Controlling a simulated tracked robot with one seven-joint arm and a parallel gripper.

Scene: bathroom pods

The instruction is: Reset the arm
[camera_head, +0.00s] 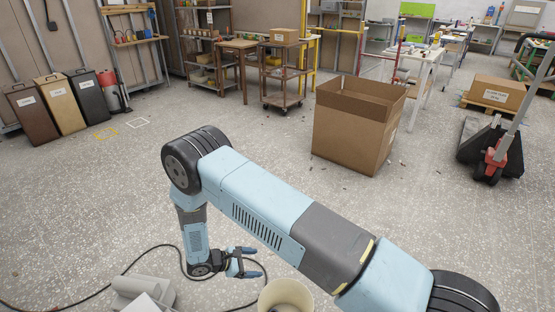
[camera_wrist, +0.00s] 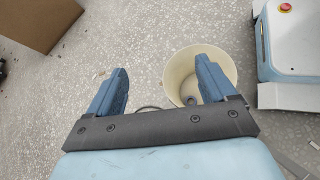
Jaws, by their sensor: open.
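My light blue and grey arm stretches across the lower middle of the head view, bent at a black-ringed joint and hanging down on its left side. My gripper (camera_head: 245,262) is at its end, low over the speckled floor. In the wrist view my gripper (camera_wrist: 160,88) has its two blue fingers wide apart, with nothing between them. A cream bucket (camera_head: 286,295) stands on the floor just right of my gripper. The bucket (camera_wrist: 188,65) also shows beyond the right finger, with a small dark round thing inside it.
A large open cardboard box (camera_head: 352,130) stands on the floor ahead. Three bins (camera_head: 60,103) line the left wall. A pallet jack (camera_head: 492,150) is at right. A dark cable (camera_head: 125,265) lies near my gripper. The floor between bins and box is mostly clear.

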